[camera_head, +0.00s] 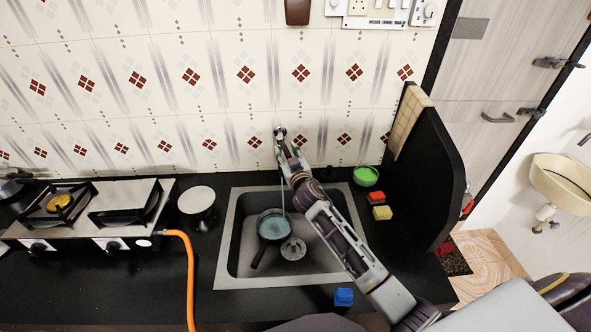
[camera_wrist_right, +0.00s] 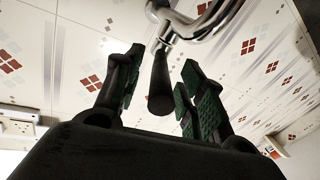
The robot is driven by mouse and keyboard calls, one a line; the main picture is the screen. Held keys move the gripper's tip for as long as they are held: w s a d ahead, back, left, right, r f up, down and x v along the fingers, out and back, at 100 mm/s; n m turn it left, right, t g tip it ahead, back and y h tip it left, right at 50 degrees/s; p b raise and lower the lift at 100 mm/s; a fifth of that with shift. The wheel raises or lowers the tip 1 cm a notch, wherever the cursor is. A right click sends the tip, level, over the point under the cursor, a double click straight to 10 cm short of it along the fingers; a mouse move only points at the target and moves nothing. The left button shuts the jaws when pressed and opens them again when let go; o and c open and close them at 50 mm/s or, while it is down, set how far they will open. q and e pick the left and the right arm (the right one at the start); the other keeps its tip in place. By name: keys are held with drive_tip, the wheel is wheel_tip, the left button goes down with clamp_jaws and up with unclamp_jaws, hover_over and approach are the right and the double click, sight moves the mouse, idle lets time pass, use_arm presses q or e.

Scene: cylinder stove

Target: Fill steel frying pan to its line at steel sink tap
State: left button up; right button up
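The steel frying pan (camera_head: 264,236) sits in the steel sink (camera_head: 229,262), left of the drain strainer, with its dark handle toward the lower left. Bluish water shows inside it; I cannot make out its line. A thin pale stream runs from the wall tap (camera_head: 280,132) down toward the pan. My right gripper (camera_head: 289,163) is up at the tap. In the right wrist view the tap's chrome pipe (camera_wrist_right: 198,24) and dark lever (camera_wrist_right: 161,85) show, with the lever between the right gripper's (camera_wrist_right: 163,82) open green-padded fingers, gaps on both sides. My left gripper is not in view.
A gas stove (camera_head: 84,243) with an orange hose (camera_head: 189,275) stands left, beside a white-topped pot (camera_head: 196,200). A green bowl (camera_head: 366,176), red and yellow sponges (camera_head: 379,204) and a dark partition (camera_head: 428,165) stand right. A blue block (camera_head: 343,296) lies in front.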

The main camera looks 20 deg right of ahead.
drive_tip(key=s, duration=1)
drive_tip(key=shift+a, duration=0.15)
drive_tip(key=shift+r, duration=0.1)
drive_tip(key=shift+w, duration=0.1)
idle(0.9)
drive_tip(key=shift+s+a+f+b, duration=0.15)
drive_tip(key=shift+s+b, duration=0.45)
drive_tip(key=shift+b, duration=1.85)
